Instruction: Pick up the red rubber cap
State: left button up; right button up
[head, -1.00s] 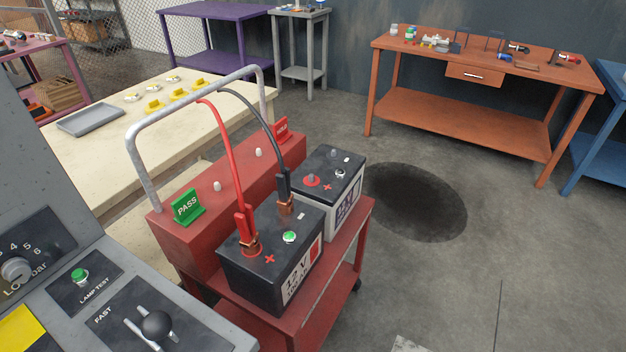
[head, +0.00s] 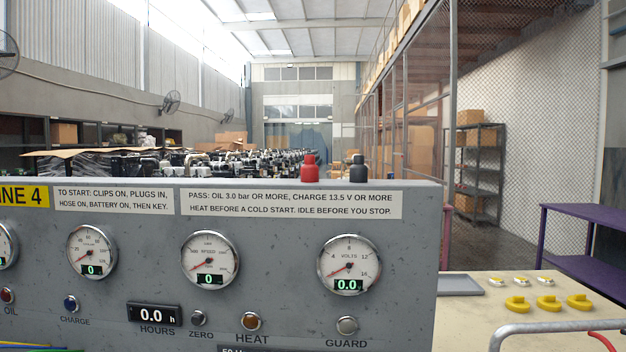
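A small red cap-like piece (head: 310,168) stands upright on the top edge of the grey gauge panel (head: 120,295), right of its middle. It looks like the red rubber cap or a red terminal; I cannot tell which. A similar black piece (head: 357,168) stands just to its right, apart from it. Neither of my grippers is in the head view.
The gauge panel fills the lower left and middle. Right of it is a cream table (head: 480,312) with a grey tray (head: 460,285) and several yellow pieces (head: 548,303). A metal handle rail (head: 550,328) rises at lower right. A purple table (head: 580,240) stands farther right.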

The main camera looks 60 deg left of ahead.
aim_at(309, 171)
jog(key=u, duration=1.6)
